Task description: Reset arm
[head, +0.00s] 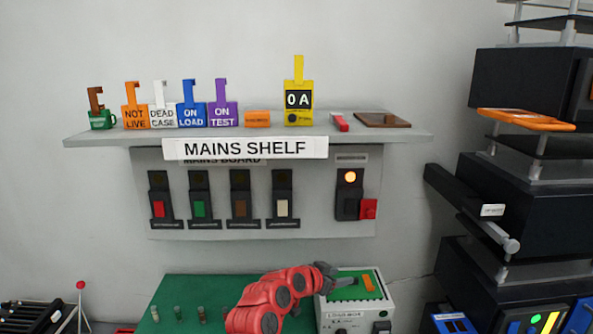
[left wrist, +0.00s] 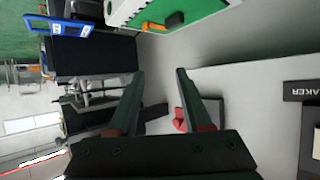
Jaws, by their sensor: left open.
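My left gripper (head: 345,281) reaches in on the red arm from the bottom in the head view, in front of the green-topped box. In the left wrist view its two dark fingers (left wrist: 163,90) stand apart with nothing between them. The box (head: 350,309) carries an orange bar (head: 368,283) on its green top; the bar also shows in the left wrist view (left wrist: 174,20). The wall board (head: 260,180) holds several dark switches and a breaker (head: 348,198) with a lit lamp and a red block (head: 369,208). My right gripper is not in view.
Above the board, the MAINS SHELF (head: 400,133) bears coloured tags, a yellow "0 A" meter tag (head: 299,100) and a brown plate (head: 382,119). A dark equipment rack (head: 510,190) stands at the right. A green surface (head: 185,292) lies below the board. The wall between board and rack is clear.

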